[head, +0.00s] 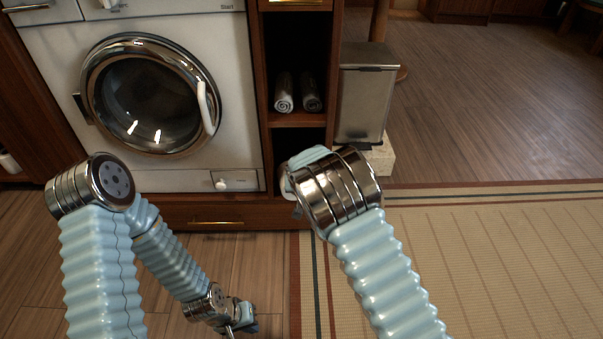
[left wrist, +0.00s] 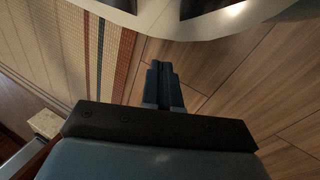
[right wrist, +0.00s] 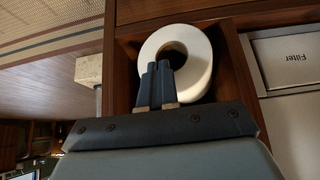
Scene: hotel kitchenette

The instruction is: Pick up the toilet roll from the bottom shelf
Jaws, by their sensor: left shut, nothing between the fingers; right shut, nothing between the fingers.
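The white toilet roll (right wrist: 204,58) is in the low wooden compartment (right wrist: 234,75) in the right wrist view, its round end and dark core hole facing me. My right gripper (right wrist: 158,68) is shut and empty; its fingertips overlap the roll's end in that view, and I cannot tell whether they touch. In the head view my right arm covers this gripper and most of the compartment; a small white patch (head: 287,187) beside the arm may be the roll. My left gripper (head: 243,328) is shut and empty, low over the wooden floor; it also shows in the left wrist view (left wrist: 160,70).
Two rolled towels (head: 284,92) lie on the shelf above. A washing machine (head: 235,70) stands left of the shelves. A metal bin (head: 364,100) on a pale block (head: 381,160) stands right. A woven mat (head: 490,260) covers the right floor.

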